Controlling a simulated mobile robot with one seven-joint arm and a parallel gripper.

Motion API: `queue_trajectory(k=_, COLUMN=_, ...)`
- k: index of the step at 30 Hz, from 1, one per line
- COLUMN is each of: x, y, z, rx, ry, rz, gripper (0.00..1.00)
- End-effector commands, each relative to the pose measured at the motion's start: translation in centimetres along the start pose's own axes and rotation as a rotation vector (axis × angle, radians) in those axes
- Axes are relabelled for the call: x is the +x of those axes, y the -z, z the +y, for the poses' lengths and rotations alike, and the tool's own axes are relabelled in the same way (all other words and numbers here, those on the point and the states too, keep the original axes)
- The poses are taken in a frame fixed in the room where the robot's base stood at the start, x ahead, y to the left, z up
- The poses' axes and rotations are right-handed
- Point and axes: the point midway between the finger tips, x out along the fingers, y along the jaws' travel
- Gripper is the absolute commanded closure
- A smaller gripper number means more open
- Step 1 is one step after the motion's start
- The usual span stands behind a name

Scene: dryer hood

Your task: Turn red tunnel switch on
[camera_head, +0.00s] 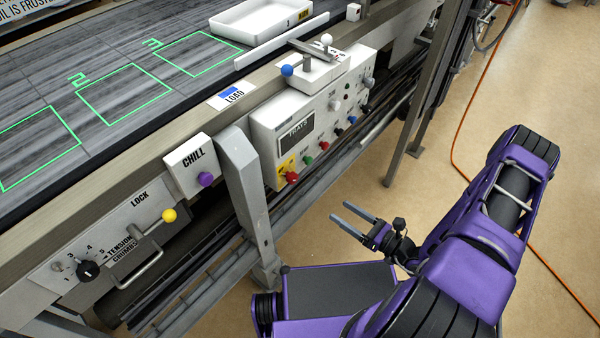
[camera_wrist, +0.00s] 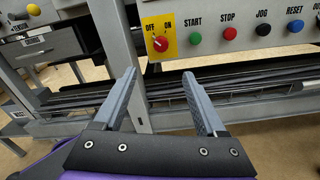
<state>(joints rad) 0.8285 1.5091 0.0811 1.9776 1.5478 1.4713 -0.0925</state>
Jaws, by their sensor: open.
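The red switch (camera_wrist: 160,44) sits on a yellow plate marked OFF and ON on the white control panel. In the wrist view its white pointer mark is too small to read surely. It also shows in the head view (camera_head: 291,177) at the panel's lower left corner. My gripper (camera_wrist: 168,84) is open and empty, in front of and below the panel, with the switch above and just left of the line between its fingertips. In the head view my gripper (camera_head: 339,212) points left toward the panel, apart from it.
Green START (camera_wrist: 194,36), red STOP (camera_wrist: 229,34), JOG (camera_wrist: 263,29) and RESET (camera_wrist: 295,25) buttons line the panel right of the switch. A grey support leg (camera_head: 245,190) stands left of the panel. A purple knob (camera_head: 206,179) is on the CHILL box. Floor space lies before the panel.

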Motion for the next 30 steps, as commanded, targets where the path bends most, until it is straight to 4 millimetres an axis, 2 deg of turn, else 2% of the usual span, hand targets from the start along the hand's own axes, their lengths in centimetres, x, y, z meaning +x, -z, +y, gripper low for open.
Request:
queue_trajectory(k=5, x=1.3, y=-0.1, z=0.0, rx=0.018, ry=0.013, rz=-0.012, gripper=0.27)
queue_trajectory(k=8, x=3.0, y=-0.1, z=0.1, rx=0.017, ry=0.01, rz=-0.012, gripper=0.27)
queue_trajectory(k=21, x=12.6, y=-0.1, z=-0.1, rx=0.012, ry=0.009, rz=-0.009, gripper=0.27)
queue_trajectory(k=25, x=14.8, y=-0.1, z=0.0, rx=0.012, ry=0.008, rz=-0.009, gripper=0.27)
queue_trajectory(k=30, x=16.7, y=-0.1, z=-0.2, rx=0.012, ry=0.01, rz=-0.007, gripper=0.27)
